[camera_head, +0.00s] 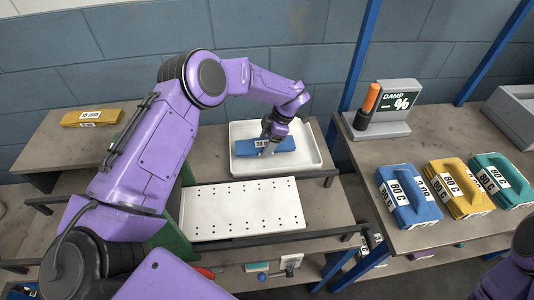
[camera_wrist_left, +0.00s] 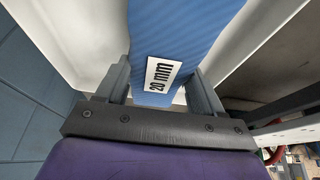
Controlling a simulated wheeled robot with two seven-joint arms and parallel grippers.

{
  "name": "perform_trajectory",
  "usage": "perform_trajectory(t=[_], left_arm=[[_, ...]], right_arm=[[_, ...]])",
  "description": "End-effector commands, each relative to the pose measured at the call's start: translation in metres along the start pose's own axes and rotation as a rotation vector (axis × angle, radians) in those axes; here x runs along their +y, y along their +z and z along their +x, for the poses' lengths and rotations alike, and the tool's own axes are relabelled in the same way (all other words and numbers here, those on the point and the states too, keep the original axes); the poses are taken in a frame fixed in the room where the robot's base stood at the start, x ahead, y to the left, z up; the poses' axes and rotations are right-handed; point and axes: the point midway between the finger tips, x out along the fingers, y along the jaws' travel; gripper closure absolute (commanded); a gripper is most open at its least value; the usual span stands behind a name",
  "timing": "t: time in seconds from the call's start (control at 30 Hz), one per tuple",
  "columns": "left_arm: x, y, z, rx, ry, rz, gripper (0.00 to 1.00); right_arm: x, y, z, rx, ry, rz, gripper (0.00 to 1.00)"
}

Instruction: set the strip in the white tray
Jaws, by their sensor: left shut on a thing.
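The blue strip (camera_head: 282,145) shows within the outline of the white tray (camera_head: 310,158) in the head view. My left gripper (camera_head: 270,138) comes down from above and is shut on the strip. In the left wrist view the blue strip (camera_wrist_left: 175,38) lies between the two fingers of my left gripper (camera_wrist_left: 162,88), with a white "20 mm" label facing the camera. The white tray (camera_wrist_left: 240,45) shows behind it. I cannot tell whether the strip touches the tray floor. My right gripper is not in view.
A white perforated plate (camera_head: 243,208) lies in front of the tray. A yellow block (camera_head: 92,117) sits at the far left. On the right table stand a "DAMP %" stand (camera_head: 385,112) and blue (camera_head: 409,196), yellow (camera_head: 459,187) and green (camera_head: 502,180) handled blocks marked 80 C.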

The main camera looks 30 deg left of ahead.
Motion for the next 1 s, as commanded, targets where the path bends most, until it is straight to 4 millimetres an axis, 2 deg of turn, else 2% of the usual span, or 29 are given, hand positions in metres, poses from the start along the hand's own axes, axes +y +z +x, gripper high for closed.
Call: perform_trajectory(t=[0.03, 0.1, 0.43, 0.47, 0.5, 0.53, 0.83, 0.93, 1.0], left_arm=[[-0.001, 0.006, 0.017, 0.005, 0.000, 0.003, 0.73], [-0.001, 0.010, 0.027, 0.004, -0.001, 0.002, 0.73], [-0.002, 0.010, 0.028, 0.003, -0.002, 0.001, 0.73], [-0.002, 0.010, 0.028, 0.003, -0.002, 0.002, 0.26], [-0.002, 0.010, 0.027, 0.003, -0.002, 0.002, 0.13], [-0.002, 0.010, 0.027, 0.003, -0.002, 0.002, 0.07], [-0.002, 0.009, 0.024, 0.003, -0.001, 0.001, 0.07], [-0.002, 0.008, 0.010, 0.002, -0.001, 0.001, 0.07], [-0.002, 0.007, -0.007, 0.001, 0.000, 0.000, 0.07]], right_arm=[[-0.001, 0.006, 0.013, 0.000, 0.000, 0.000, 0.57], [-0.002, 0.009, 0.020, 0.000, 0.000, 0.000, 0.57], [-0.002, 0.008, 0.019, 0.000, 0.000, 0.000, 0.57], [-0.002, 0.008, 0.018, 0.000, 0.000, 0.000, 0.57], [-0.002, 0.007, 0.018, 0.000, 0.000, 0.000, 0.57], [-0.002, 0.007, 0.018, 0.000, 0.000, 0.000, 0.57], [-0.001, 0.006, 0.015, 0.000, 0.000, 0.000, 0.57], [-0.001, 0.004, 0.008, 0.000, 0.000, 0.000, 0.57], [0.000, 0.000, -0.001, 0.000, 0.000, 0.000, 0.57]])
